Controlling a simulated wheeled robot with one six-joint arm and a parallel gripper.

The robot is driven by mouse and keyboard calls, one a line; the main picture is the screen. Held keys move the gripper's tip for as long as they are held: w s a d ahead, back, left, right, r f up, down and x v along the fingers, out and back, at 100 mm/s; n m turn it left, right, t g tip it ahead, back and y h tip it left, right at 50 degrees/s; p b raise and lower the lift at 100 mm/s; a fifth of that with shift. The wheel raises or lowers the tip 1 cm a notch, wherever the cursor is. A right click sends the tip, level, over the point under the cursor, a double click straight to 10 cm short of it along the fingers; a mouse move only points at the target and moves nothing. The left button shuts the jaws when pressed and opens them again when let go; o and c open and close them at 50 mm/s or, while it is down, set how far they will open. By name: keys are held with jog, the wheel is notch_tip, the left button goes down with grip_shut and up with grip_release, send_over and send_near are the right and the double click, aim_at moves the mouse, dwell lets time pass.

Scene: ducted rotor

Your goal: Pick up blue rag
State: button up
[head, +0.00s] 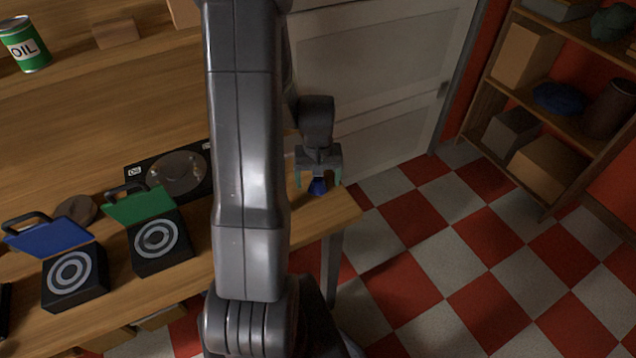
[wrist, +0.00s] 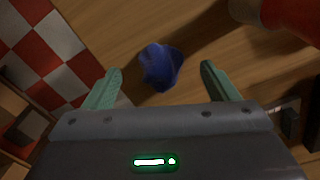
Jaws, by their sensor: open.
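A crumpled blue rag (wrist: 161,66) lies on the wooden bench top in the wrist view, ahead of and between my fingers. In the head view a small part of the rag (head: 318,187) shows between the fingertips, near the right end of the bench. My gripper (head: 318,180) is open and points down at the rag. In the wrist view its two green fingers (wrist: 160,75) are spread wide, and the rag sits a little beyond their tips. I cannot tell the exact height of the fingers above the bench.
A red cylinder (wrist: 290,18) stands near the rag in the wrist view. On the bench (head: 335,213) are a black box with a green lid (head: 160,243), one with a blue lid (head: 75,277) and a black plate (head: 137,177). Checkered floor lies past the bench end.

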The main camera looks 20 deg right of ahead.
aim_at(318, 178)
jog(key=shift+f, duration=0.55)
jog(key=c, duration=1.1)
jog(key=shift+r, duration=0.1)
notch_tip(318, 178, up, 10)
jog(key=shift+f, duration=0.1)
jog(key=o, duration=0.4)
jog(key=shift+c, duration=1.3)
